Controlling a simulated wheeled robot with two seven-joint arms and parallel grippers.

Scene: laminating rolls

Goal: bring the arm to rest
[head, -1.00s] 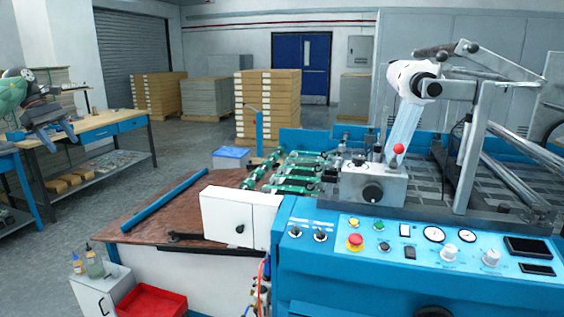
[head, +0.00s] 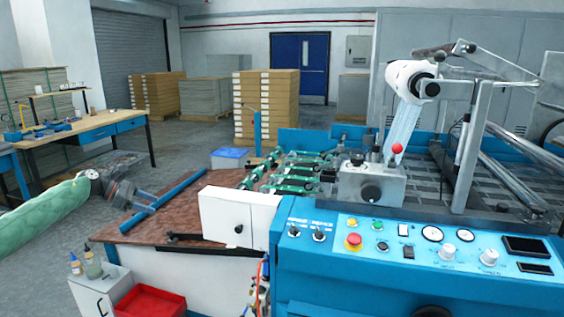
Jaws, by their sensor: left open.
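My left arm comes in low from the left with a green sleeve. Its left gripper (head: 146,203) is open and empty, with its fingers pointing right. In the picture the fingertips lie over the near left part of the brown table (head: 190,215), close to the blue bar (head: 168,190); I cannot tell whether they touch anything. My right gripper is not in view.
The laminating machine's blue control panel (head: 400,265) fills the right front. A white roll (head: 412,78) hangs above it. A red tray (head: 148,302) and bottles (head: 92,265) stand at the lower left. A wooden workbench (head: 85,128) is at the far left.

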